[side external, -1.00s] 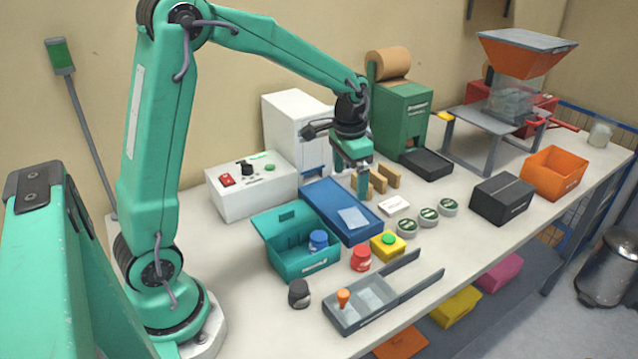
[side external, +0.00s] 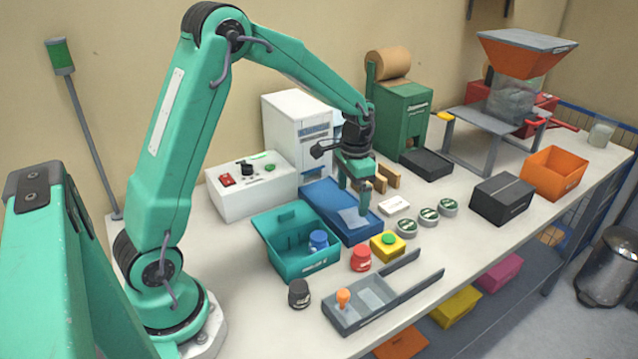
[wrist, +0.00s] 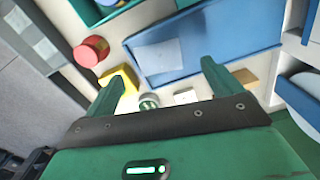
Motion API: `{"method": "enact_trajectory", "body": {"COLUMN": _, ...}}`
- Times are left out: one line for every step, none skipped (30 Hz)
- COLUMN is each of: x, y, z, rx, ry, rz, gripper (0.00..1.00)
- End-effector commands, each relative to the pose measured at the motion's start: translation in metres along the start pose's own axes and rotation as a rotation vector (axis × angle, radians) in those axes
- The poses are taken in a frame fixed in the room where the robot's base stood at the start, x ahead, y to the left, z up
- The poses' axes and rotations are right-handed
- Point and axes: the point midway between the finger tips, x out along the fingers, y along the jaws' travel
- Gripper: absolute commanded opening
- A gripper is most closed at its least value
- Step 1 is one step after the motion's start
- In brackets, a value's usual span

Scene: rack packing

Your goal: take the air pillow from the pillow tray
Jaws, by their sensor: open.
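The air pillow (side external: 351,218) is a flat pale square lying in the front part of the blue pillow tray (side external: 318,203). In the wrist view the pillow (wrist: 160,57) lies near one end of the blue tray (wrist: 203,45), just beyond my fingertips. My gripper (side external: 356,197) is open and empty, pointing down over the tray just behind the pillow. It also shows in the wrist view (wrist: 163,74), its two fingers spread wide. The small height between fingertips and tray is hard to tell.
A teal box (side external: 267,232) with a blue jar stands left of the tray. A yellow button box (side external: 388,246), a red jar (side external: 361,258) and several green-topped round tins (side external: 428,216) stand in front and to the right. A white machine (side external: 283,120) stands behind.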

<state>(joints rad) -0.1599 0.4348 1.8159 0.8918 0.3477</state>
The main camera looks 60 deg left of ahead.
Motion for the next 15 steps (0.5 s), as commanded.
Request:
{"method": "enact_trajectory", "body": {"x": 0.000, "y": 0.000, "z": 0.000, "rx": 0.000, "ry": 0.000, "rz": 0.000, "gripper": 0.91}}
{"method": "enact_trajectory", "body": {"x": 0.000, "y": 0.000, "z": 0.000, "rx": 0.000, "ry": 0.000, "rz": 0.000, "gripper": 0.91}}
{"method": "enact_trajectory", "body": {"x": 0.001, "y": 0.000, "z": 0.000, "rx": 0.000, "ry": 0.000, "rz": 0.000, "gripper": 0.91}}
{"method": "enact_trajectory", "body": {"x": 0.002, "y": 0.000, "z": 0.000, "rx": 0.000, "ry": 0.000, "rz": 0.000, "gripper": 0.91}}
{"method": "enact_trajectory", "body": {"x": 0.004, "y": 0.000, "z": 0.000, "rx": 0.000, "ry": 0.000, "rz": 0.000, "gripper": 0.91}}
{"method": "enact_trajectory", "body": {"x": 0.006, "y": 0.001, "z": 0.001, "rx": 0.000, "ry": 0.000, "rz": 0.000, "gripper": 0.91}}
{"method": "enact_trajectory", "body": {"x": 0.008, "y": 0.001, "z": 0.001, "rx": 0.000, "ry": 0.000, "rz": 0.000, "gripper": 0.91}}
{"method": "enact_trajectory", "body": {"x": 0.011, "y": 0.001, "z": 0.001, "rx": 0.000, "ry": -0.001, "rz": 0.000, "gripper": 0.91}}
{"method": "enact_trajectory", "body": {"x": 0.015, "y": 0.002, "z": 0.002, "rx": 0.000, "ry": -0.002, "rz": 0.001, "gripper": 0.91}}
{"method": "enact_trajectory", "body": {"x": 0.018, "y": 0.002, "z": 0.002, "rx": 0.000, "ry": -0.002, "rz": 0.001, "gripper": 0.91}}
{"method": "enact_trajectory", "body": {"x": 0.022, "y": 0.002, "z": 0.003, "rx": 0.000, "ry": -0.002, "rz": 0.001, "gripper": 0.91}}
{"method": "enact_trajectory", "body": {"x": 0.027, "y": 0.003, "z": 0.003, "rx": 0.000, "ry": -0.003, "rz": 0.001, "gripper": 0.91}}
{"method": "enact_trajectory", "body": {"x": 0.031, "y": 0.003, "z": 0.004, "rx": 0.000, "ry": -0.003, "rz": 0.001, "gripper": 0.91}}
{"method": "enact_trajectory", "body": {"x": 0.034, "y": 0.003, "z": 0.004, "rx": 0.000, "ry": -0.002, "rz": 0.001, "gripper": 0.91}}
{"method": "enact_trajectory", "body": {"x": 0.038, "y": 0.003, "z": 0.003, "rx": 0.000, "ry": -0.002, "rz": 0.001, "gripper": 0.91}}
